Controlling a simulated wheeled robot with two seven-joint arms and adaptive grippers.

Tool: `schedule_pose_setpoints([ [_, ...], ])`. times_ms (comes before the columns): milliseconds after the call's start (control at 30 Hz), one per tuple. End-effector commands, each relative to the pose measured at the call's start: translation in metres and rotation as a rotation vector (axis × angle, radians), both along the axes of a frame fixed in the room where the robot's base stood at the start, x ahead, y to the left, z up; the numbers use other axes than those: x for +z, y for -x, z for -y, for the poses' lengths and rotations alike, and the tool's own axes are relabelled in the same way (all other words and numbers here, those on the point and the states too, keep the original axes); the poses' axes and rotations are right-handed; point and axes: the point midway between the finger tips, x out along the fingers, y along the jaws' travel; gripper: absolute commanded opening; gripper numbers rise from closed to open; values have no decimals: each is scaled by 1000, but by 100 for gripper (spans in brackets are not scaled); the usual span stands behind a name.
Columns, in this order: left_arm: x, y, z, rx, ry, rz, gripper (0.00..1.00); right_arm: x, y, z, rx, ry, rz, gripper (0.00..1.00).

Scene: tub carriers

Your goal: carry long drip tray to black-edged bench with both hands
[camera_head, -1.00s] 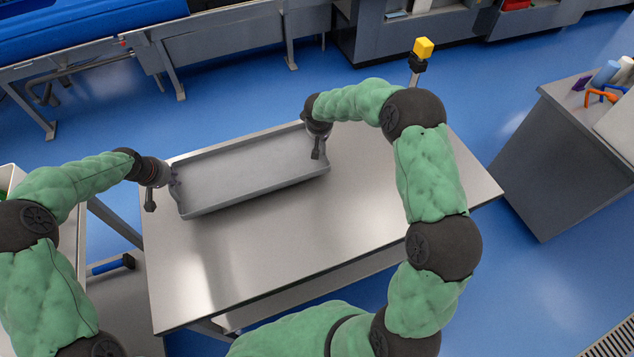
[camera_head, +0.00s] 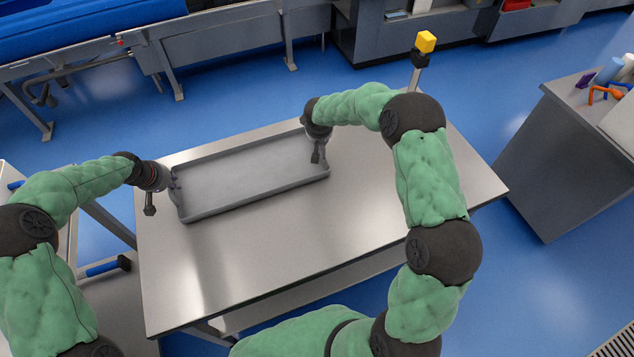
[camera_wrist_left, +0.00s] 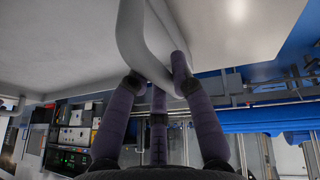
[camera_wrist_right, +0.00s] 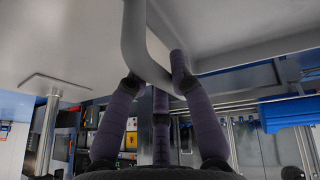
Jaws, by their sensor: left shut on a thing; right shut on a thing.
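The long drip tray (camera_head: 250,172) is a shallow grey tray with a raised rim, level over the left back part of a steel-topped table (camera_head: 240,270). I cannot tell whether it touches the tabletop. My left gripper (camera_head: 171,184) is at its left end, shut on the grey end handle, which shows between the fingers in the left wrist view (camera_wrist_left: 150,70). My right gripper (camera_head: 319,140) is at its right end, shut on the other handle, seen in the right wrist view (camera_wrist_right: 150,65). No black edge shows clearly on this table.
The tabletop is bare in front and to the right of the tray. A yellow block on a post (camera_head: 426,42) stands behind the table. A grey cabinet (camera_head: 565,170) with small items is at the right. A blue-handled tool (camera_head: 105,266) lies at the left.

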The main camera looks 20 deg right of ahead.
Motion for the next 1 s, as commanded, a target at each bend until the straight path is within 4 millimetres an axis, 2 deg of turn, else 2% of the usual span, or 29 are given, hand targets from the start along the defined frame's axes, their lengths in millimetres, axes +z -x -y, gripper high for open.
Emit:
schedule_pose_setpoints([
  [233, -12, -1, 0, 1, 0, 3, 0, -12, 0, 0, 1, 0, 1, 0],
  [267, -11, 0, 0, 1, 0, 1, 31, -11, 0, 0, 1, 0, -1, 31],
  [300, -10, 0, 0, 1, 0, 1, 43, -11, 0, 0, 1, 0, -1, 43],
  [333, -10, 0, 0, 1, 0, 1, 47, -10, 0, 0, 1, 0, -1, 47],
  [733, -6, 1, -1, 0, 0, 1, 47, -10, 0, 0, 0, 0, 0, 47],
  [867, 8, 6, -4, 1, -1, 4, 47, -10, 0, 0, 0, 0, 0, 47],
  [1000, 33, 16, -9, 2, -1, 5, 47, -10, 0, 0, 0, 0, 0, 47],
])
